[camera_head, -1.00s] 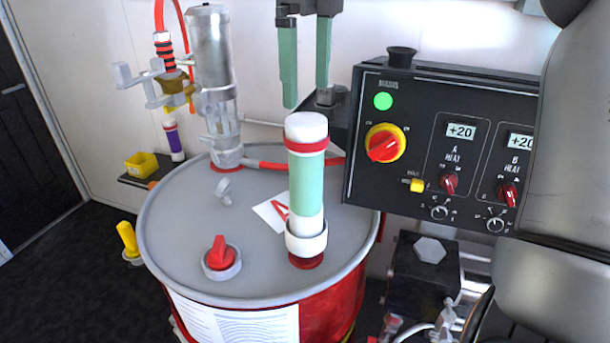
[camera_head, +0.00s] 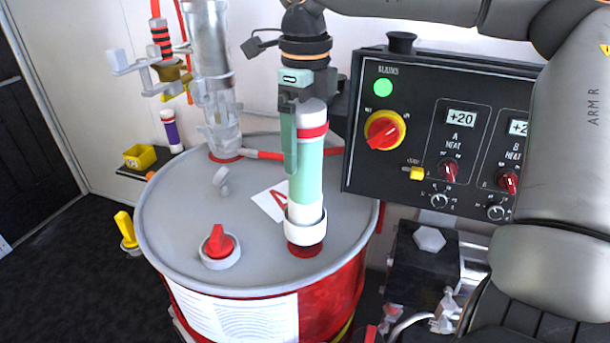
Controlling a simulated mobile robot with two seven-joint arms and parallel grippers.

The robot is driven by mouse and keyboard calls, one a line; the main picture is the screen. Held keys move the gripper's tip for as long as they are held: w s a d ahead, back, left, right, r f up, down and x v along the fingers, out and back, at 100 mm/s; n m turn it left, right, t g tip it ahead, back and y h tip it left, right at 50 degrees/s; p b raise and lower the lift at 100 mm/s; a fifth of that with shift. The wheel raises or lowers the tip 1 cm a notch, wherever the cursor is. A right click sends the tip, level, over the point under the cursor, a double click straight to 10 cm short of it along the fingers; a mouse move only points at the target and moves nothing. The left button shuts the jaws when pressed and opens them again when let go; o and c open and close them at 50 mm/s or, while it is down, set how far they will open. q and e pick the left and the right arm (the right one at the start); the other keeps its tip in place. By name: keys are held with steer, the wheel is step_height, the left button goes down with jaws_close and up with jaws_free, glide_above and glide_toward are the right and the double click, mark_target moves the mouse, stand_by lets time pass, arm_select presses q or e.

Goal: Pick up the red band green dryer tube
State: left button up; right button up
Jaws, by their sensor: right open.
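The red band green dryer tube (camera_head: 308,180) stands upright on the lid of the drum, its white foot in a white collar on a dark red base. It has a white cap and a red band near the top. My right gripper (camera_head: 294,158) is at the tube's upper part, fingers pointing down. One green finger shows along the tube's left side, overlapping it in the picture. The other finger is hidden. The jaws are open, and I cannot tell whether the finger touches the tube. My left gripper is not in view.
The black control panel (camera_head: 440,140) stands close on the right. A purple tube (camera_head: 171,131) and yellow bin (camera_head: 140,157) are on a shelf at left.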

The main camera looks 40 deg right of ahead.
steer(key=shift+c, duration=0.4)
jaws_close()
stand_by(0.4)
